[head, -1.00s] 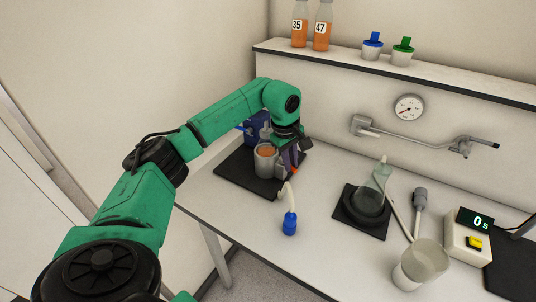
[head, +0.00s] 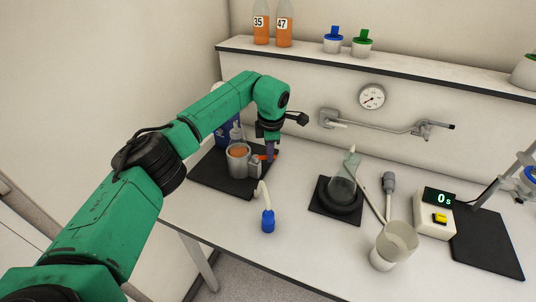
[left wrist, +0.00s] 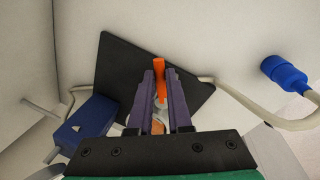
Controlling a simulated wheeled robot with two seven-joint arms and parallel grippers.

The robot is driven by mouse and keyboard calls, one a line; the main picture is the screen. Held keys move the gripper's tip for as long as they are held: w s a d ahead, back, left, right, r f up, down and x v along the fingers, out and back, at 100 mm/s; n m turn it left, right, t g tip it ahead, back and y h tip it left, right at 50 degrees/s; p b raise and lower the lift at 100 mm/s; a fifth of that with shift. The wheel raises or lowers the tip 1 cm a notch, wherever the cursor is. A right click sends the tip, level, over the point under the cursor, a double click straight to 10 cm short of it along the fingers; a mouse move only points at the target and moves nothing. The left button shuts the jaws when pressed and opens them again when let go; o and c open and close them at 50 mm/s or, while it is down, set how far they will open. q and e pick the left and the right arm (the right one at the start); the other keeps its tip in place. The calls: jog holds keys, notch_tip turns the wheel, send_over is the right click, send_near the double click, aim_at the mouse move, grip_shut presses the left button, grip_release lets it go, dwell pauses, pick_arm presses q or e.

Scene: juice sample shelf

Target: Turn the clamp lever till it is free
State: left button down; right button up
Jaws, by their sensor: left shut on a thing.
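The clamp lever is an orange handle (left wrist: 159,72) between my fingers in the left wrist view; it also shows as a small orange bar (head: 264,157) in the head view. My left gripper (head: 270,151) points down beside the metal cup and is shut on the lever, with its purple fingers (left wrist: 160,88) on either side of it. The grey clamp body (head: 254,166) is partly hidden beside the cup. The metal cup (head: 238,163) with orange contents stands on a black mat (head: 211,176). My right gripper is not in view.
A blue-ended hose (head: 267,221) lies in front of the mat. A flask (head: 342,189), a pale beaker (head: 396,240) and a timer box (head: 434,221) reading 0 s stand to the right. A blue object (left wrist: 85,124) is close to the gripper.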

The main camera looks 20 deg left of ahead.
pick_arm(q)
jog(key=shift+w+a+r+n, duration=0.1)
jog(key=shift+w+n, duration=0.1)
jog(key=shift+n, duration=0.35)
jog(key=shift+w+a+f+n, duration=0.1)
jog(key=shift+w+n, duration=0.15)
jog(key=shift+n, duration=0.25)
jog(key=shift+w+a+r+n, duration=0.1)
jog(key=shift+w+n, duration=0.1)
jog(key=shift+n, duration=0.35)
jog(key=c, duration=0.8)
grip_release()
jog(key=shift+c, duration=0.2)
notch_tip(320, 180, up, 14)
jog(key=s+d+b, duration=0.2)
jog(key=shift+s, duration=0.1)
